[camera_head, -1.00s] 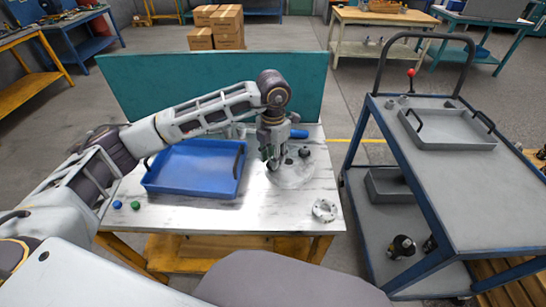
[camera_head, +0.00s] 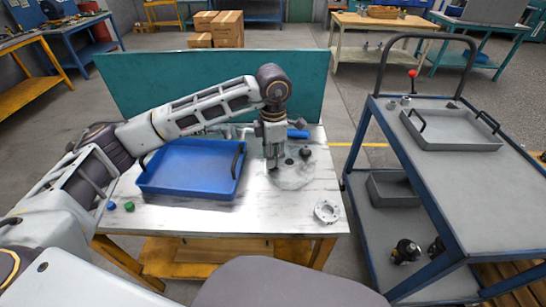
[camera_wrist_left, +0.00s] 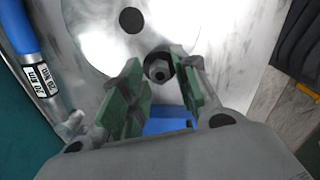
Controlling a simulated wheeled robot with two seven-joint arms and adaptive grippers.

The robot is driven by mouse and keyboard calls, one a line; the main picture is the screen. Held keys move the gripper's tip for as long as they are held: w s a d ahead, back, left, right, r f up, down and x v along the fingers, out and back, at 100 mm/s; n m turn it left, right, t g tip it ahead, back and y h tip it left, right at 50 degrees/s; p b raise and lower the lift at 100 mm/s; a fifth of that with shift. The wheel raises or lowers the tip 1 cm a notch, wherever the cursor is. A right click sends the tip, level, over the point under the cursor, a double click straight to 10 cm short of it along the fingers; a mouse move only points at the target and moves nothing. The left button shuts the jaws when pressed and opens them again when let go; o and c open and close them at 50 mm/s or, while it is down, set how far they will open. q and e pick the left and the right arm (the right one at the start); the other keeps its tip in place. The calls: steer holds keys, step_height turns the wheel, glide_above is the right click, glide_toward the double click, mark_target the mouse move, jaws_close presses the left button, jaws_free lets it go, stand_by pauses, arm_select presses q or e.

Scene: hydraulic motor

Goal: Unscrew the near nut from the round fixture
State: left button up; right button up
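The round fixture (camera_head: 296,181) is a pale disc on the right part of the table. A dark knob-like piece (camera_head: 305,153) stands on its far side, beside a dark hole (camera_head: 289,161). My left gripper (camera_head: 272,168) points down over its left side and hides part of it. In the left wrist view my left gripper (camera_wrist_left: 160,75) is open, its green-padded fingers apart. A dark hex nut (camera_wrist_left: 160,70) shows between the fingertips, with gaps visible beside it; I cannot tell its depth relative to the tips. My right gripper is not in view.
A blue tray (camera_head: 190,190) lies left of the fixture. A blue-handled tool (camera_wrist_left: 18,28) lies behind the fixture. A flanged metal part (camera_head: 327,211) is near the front right corner. Green (camera_head: 129,207) and blue caps lie front left. A cart (camera_head: 480,180) stands to the right.

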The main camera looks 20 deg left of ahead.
arm_select(q)
steer(key=shift+m+b, duration=0.4)
steer(key=shift+m, duration=0.6)
steer(key=shift+b, duration=0.3)
steer(key=shift+c, duration=0.2)
jaws_close()
steer(key=shift+n, duration=0.3)
steer(key=shift+n, duration=2.6)
